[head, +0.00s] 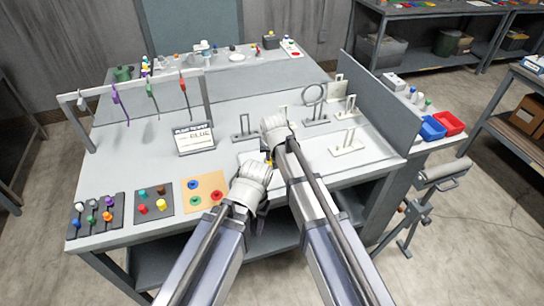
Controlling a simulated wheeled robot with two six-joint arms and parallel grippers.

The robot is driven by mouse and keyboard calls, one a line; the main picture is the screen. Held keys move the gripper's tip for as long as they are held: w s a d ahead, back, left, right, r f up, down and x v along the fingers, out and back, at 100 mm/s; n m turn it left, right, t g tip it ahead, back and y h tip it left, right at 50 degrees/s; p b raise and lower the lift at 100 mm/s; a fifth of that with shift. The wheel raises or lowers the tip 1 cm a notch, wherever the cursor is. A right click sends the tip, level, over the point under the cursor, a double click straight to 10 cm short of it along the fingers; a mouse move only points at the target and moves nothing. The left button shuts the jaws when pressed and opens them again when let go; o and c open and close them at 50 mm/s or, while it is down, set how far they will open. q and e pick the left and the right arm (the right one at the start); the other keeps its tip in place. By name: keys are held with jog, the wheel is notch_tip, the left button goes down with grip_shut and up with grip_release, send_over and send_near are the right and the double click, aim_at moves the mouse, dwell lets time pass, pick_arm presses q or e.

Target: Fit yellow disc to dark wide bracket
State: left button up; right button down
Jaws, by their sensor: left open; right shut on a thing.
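My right gripper (268,153) is the upper one, over the front of the bench. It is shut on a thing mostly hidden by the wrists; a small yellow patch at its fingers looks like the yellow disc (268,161). My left gripper (262,192) is open at the bench's front edge, close to the right one, its fingers largely hidden. A dark bracket (244,136) stands behind and left of the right gripper. Another dark-based bracket (316,122), with a large ring, stands farther right. I cannot tell for certain which dark one is the wide one.
Pale brackets (347,149) stand at right before a grey divider (372,105). A tan board (222,179) holds blue, red and green discs. Dark trays (94,237) of colored knobs lie left. A sign reading BLUE (194,139) and a hanging-tool rack (135,86) stand behind.

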jog(key=c, duration=0.8)
grip_release()
jog(key=shift+o, duration=0.2)
jog(key=shift+r, duration=0.1)
jog(key=p+v, duration=0.7)
jog(key=shift+r, duration=0.3)
